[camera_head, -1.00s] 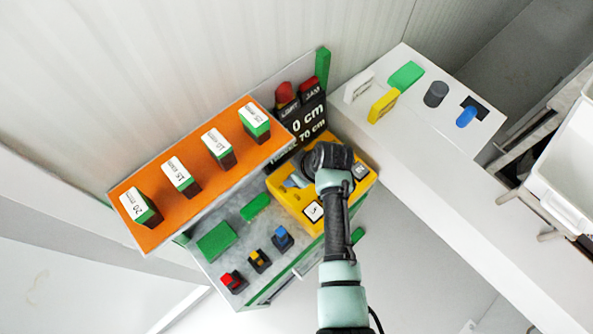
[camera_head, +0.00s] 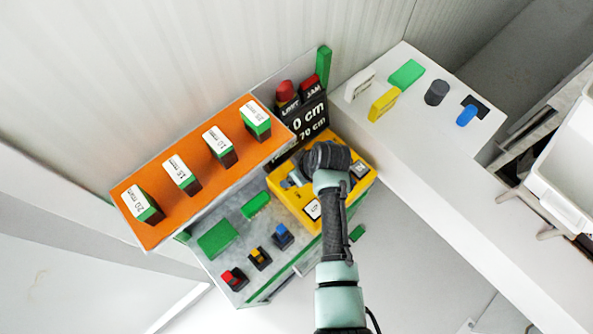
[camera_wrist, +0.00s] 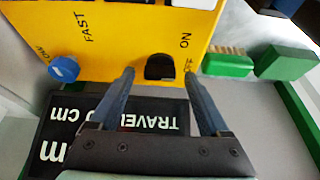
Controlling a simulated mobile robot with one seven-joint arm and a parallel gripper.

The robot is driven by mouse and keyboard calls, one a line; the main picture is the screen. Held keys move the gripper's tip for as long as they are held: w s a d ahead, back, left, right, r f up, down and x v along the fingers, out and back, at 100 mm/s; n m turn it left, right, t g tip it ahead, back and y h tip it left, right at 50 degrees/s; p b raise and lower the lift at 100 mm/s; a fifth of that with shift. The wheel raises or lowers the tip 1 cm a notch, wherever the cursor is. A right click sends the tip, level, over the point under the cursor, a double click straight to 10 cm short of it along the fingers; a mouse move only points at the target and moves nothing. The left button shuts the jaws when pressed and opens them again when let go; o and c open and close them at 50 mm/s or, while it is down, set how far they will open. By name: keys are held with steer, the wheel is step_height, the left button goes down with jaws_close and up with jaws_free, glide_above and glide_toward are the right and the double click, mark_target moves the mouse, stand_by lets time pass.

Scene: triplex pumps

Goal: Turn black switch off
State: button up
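The black switch (camera_wrist: 160,67) sits on the yellow panel (camera_wrist: 120,45), beside the printed words ON and OFF. In the wrist view my gripper (camera_wrist: 158,77) is open, with its two fingers apart on either side of the switch's lower edge. Nothing is held between them. I cannot tell whether the fingertips touch the switch or the panel. In the head view my gripper (camera_head: 297,180) reaches over the yellow panel (camera_head: 291,203), and my wrist hides the switch area.
A blue knob (camera_wrist: 64,68) is on the same panel, by the word FAST. An orange rack (camera_head: 160,232) stands left, and a white counter (camera_head: 440,150) right.

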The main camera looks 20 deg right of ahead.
steer(key=b+v, duration=0.2)
steer(key=v, duration=1.1)
steer(key=shift+d, duration=0.1)
stand_by(0.4)
